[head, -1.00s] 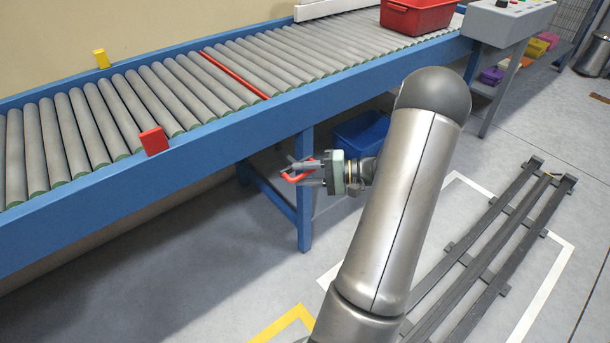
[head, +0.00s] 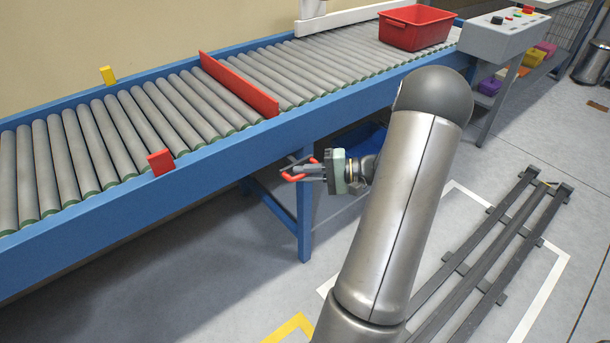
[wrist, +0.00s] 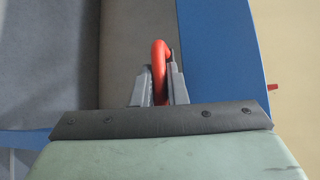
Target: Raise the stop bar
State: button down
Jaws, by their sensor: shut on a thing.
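The red stop bar (head: 237,86) stands up as a tall plate across the conveyor rollers in the head view. My gripper (head: 296,172) is beside the conveyor's near blue side, below the rail. It is shut on a red handle (head: 293,178), a curved loop. How the handle joins the conveyor is hidden.
The roller conveyor (head: 170,167) has a blue frame. A red bin (head: 416,28) sits on the rollers upstream at the right. A control box (head: 500,35) with buttons stands beyond it. A red tab (head: 161,162) and a yellow tab (head: 107,75) stand on the rails. A dark floor rail (head: 470,265) lies at right.

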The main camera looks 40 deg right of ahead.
jog(key=shift+r, duration=0.3)
jog(key=c, duration=1.5)
grip_release()
jog(key=shift+o, duration=0.2)
jog(key=shift+d, duration=0.1)
jog(key=p+v, duration=0.3)
jog(key=v, duration=1.4)
jog(key=shift+s+f, duration=0.2)
